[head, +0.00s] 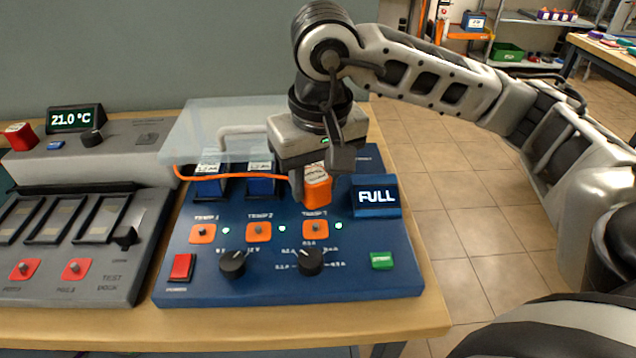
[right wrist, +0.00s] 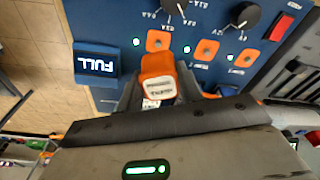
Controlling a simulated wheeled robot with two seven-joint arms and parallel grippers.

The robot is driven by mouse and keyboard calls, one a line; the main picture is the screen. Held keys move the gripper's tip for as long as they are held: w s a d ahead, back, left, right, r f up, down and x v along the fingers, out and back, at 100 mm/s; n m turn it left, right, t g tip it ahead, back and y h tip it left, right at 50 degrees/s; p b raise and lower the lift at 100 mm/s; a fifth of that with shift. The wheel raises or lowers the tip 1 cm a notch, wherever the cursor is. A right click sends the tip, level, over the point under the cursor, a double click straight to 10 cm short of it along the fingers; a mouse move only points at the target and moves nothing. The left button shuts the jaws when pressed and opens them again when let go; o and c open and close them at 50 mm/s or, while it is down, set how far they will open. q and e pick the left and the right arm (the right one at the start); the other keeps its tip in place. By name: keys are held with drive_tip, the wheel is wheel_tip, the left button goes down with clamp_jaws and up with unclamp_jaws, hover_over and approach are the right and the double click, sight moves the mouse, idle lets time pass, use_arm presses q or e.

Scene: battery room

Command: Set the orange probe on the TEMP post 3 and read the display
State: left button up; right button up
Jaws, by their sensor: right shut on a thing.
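My right gripper (head: 314,178) is shut on the orange probe (head: 319,194), which has a white label and also shows in the right wrist view (right wrist: 157,66). An orange cable (head: 215,180) runs left from the gripper. The probe is over the blue panel, just behind TEMP post 3 (head: 315,229), a small post on an orange pad that also shows in the right wrist view (right wrist: 158,41). The probe looks apart from the post; its exact height is unclear. The small display (head: 75,120) on the grey unit reads 21.0 °C. My left gripper is out of view.
The blue panel (head: 290,287) carries two more TEMP posts, two black knobs, a red switch (head: 181,267), a green button (head: 382,261) and a screen (head: 376,196) reading FULL. A clear raised cover (head: 215,125) stands behind left. A grey dock (head: 75,250) is at left.

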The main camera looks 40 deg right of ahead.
sight(315, 224)
drive_tip(key=shift+f+b, duration=0.3)
drive_tip(key=shift+f, duration=0.3)
wheel_tip(315, 224, down, 4)
drive_tip(key=shift+r+b, duration=0.25)
drive_tip(key=shift+b, duration=0.8)
drive_tip(key=shift+f, duration=0.45)
use_arm(q)
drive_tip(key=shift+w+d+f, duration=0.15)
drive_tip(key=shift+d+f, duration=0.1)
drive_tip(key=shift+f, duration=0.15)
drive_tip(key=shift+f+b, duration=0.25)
drive_tip(key=shift+b, duration=0.1)
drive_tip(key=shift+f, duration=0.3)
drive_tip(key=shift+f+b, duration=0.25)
drive_tip(key=shift+b, duration=0.3)
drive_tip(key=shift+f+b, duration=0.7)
drive_tip(key=shift+b, duration=0.05)
use_arm(e)
drive_tip(key=shift+f, duration=0.7)
drive_tip(key=o, duration=0.8)
